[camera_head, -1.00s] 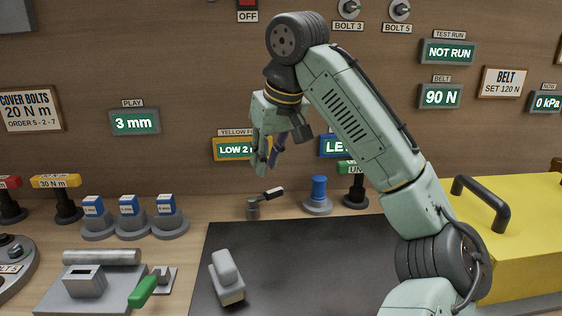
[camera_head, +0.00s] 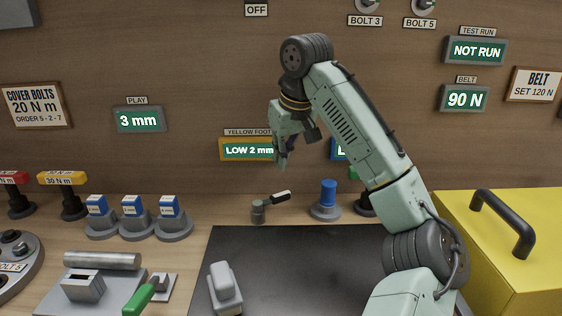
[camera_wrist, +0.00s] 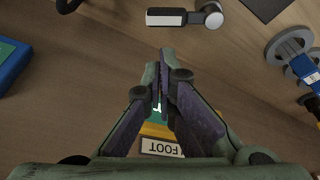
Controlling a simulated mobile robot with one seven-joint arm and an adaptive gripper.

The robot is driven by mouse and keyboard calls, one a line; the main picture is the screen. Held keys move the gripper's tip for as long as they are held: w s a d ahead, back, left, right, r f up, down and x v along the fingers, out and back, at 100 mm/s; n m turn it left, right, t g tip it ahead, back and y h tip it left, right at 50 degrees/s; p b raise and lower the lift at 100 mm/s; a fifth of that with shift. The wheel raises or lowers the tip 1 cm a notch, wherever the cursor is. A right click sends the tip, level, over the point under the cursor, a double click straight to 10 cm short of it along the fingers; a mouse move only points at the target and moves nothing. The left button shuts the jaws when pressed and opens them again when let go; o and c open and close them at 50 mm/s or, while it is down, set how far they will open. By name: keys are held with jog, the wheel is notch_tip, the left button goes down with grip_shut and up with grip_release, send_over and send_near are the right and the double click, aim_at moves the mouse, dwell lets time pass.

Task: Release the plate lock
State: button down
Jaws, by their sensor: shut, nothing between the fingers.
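No part in view carries a readable plate lock label. A small lever (camera_head: 270,205) with a black and white handle sits on a grey post behind the dark plate (camera_head: 310,262); its handle points right and slightly up. It also shows at the top of the wrist view (camera_wrist: 185,17). A green-handled part (camera_head: 141,297) is at the front left, beside a grey block. My gripper (camera_head: 283,162) hangs above and slightly right of the lever, fingers downward, shut and empty. In the wrist view my fingertips (camera_wrist: 166,54) are together, apart from the lever.
A blue knob (camera_head: 328,195) stands right of the lever. Several blue-and-white blocks on round bases (camera_head: 132,212) are at left. A grey block (camera_head: 224,285) lies on the dark plate's left side. A yellow box (camera_head: 500,240) with a black handle is at right. The wooden panel is behind.

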aim_at(272, 201)
jog(key=p+x, duration=0.1)
jog(key=x, duration=0.7)
jog(key=shift+w+a, duration=0.1)
